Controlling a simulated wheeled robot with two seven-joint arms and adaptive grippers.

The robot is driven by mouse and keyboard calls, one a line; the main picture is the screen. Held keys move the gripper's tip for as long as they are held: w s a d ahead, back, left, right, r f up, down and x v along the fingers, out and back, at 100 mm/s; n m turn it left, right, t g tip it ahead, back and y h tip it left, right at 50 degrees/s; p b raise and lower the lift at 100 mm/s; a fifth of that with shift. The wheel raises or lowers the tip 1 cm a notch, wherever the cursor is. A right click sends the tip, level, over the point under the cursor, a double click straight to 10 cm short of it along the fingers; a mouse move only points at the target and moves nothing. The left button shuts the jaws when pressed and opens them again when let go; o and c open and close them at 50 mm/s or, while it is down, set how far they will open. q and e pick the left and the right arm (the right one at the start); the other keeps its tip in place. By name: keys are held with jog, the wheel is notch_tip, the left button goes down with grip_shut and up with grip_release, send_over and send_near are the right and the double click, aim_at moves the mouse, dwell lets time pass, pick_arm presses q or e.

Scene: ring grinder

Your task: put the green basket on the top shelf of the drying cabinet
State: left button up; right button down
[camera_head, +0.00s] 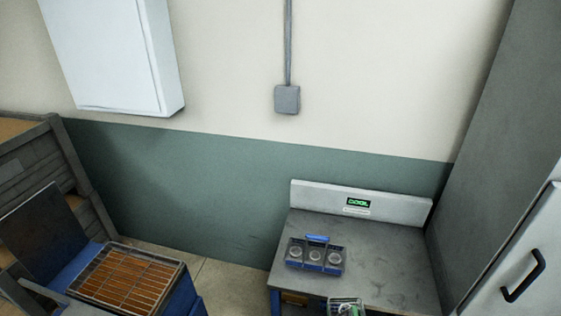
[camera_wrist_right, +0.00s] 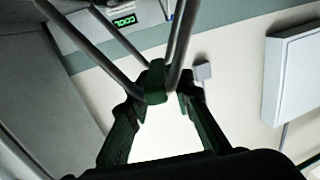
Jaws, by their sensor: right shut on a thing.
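The green basket (camera_wrist_right: 156,80) shows in the right wrist view only as a green handle grip with metal bars running to the top edge; its body is out of frame. My right gripper (camera_wrist_right: 160,92) is shut on that grip, one finger on each side. In the head view a tall grey cabinet (camera_head: 490,130) with a white door (camera_head: 527,262) and black handle stands at the right; it may be the drying cabinet. Its shelves are not visible. My left gripper is not in view.
A bench (camera_head: 390,262) with a "COOL" display (camera_head: 358,202) holds a blue-handled basket (camera_head: 315,258) of cups. A small container (camera_head: 346,307) is cut off at the bottom edge. A wire-grate unit (camera_head: 130,280) stands at the left. A white wall box (camera_head: 110,55) hangs above.

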jog(key=shift+s+a, duration=0.2)
jog(key=shift+a, duration=0.05)
jog(key=w+r, duration=0.4)
jog(key=r, duration=0.1)
jog(key=shift+r, duration=0.1)
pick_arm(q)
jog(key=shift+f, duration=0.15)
pick_arm(e)
jog(key=s+f, duration=0.4)
jog(key=f, duration=0.1)
jog(key=shift+s+f, duration=0.1)
jog(key=shift+f, duration=0.05)
jog(key=shift+a, duration=0.1)
dwell(0.6)
